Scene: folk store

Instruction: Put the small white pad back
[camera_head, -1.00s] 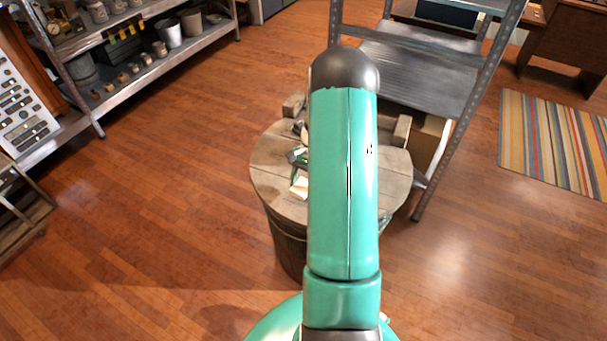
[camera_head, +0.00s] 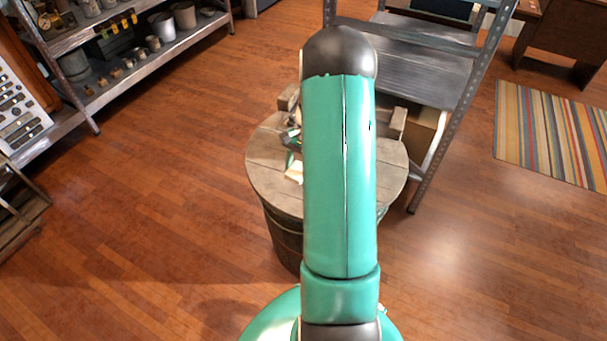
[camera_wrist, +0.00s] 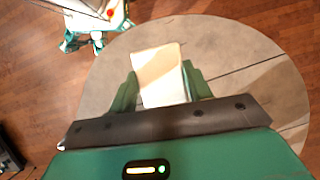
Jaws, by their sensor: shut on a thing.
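The small white pad (camera_wrist: 160,76) is in the wrist view, between the two green fingers of my gripper (camera_wrist: 159,88). My gripper is shut on it. The pad is over the round wooden barrel top (camera_wrist: 232,54); I cannot tell whether it touches the wood. In the head view the pad (camera_head: 294,171) shows as a small pale patch left of my arm, above the left part of the barrel top (camera_head: 268,180). My arm hides the middle of the barrel top and most of the gripper.
A wooden block (camera_head: 287,98) stands at the back left of the barrel top, another (camera_head: 397,123) at its right. A metal shelf rack (camera_head: 440,120) stands close behind to the right. Shelves (camera_head: 140,65) hold pots at the upper left. The floor (camera_head: 150,200) left is clear.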

